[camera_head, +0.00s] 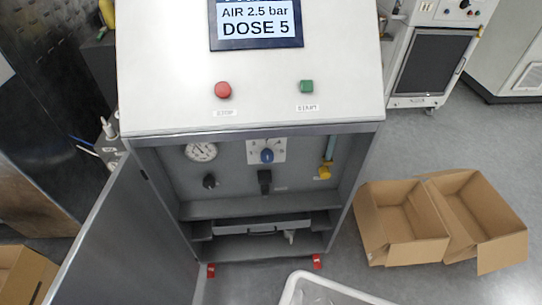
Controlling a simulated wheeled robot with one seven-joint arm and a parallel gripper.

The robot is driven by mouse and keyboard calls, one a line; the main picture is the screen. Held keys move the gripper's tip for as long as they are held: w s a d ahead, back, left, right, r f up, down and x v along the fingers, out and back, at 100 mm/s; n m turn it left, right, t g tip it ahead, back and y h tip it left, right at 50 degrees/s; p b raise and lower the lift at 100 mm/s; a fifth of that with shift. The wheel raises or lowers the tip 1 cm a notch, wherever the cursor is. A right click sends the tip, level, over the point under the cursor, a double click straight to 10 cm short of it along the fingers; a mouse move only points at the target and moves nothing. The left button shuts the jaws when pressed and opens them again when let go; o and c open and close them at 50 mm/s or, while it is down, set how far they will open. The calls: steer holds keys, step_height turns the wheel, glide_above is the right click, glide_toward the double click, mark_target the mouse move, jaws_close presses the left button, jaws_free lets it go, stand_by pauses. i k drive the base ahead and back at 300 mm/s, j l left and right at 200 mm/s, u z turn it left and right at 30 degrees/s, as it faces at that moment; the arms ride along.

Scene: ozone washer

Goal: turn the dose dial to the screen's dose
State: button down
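The screen (255,22) at the top of the machine reads "AIR 2.5 bar" and "DOSE 5". What looks like the dose dial is a blue knob (267,156) on a white scale plate (252,146) inside the open cabinet. The marks on the plate are too small to read, so I cannot tell its setting. My gripper is not in view, and nothing is seen touching the knob.
Beside the knob are a round gauge (201,151), a black knob (209,181), a black handle (265,181) and a yellow valve (324,172). The cabinet door (125,240) stands open at left. Cardboard boxes (400,222) lie on the floor at right.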

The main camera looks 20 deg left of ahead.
mark_target(266, 156)
steer(key=u, duration=1.2)
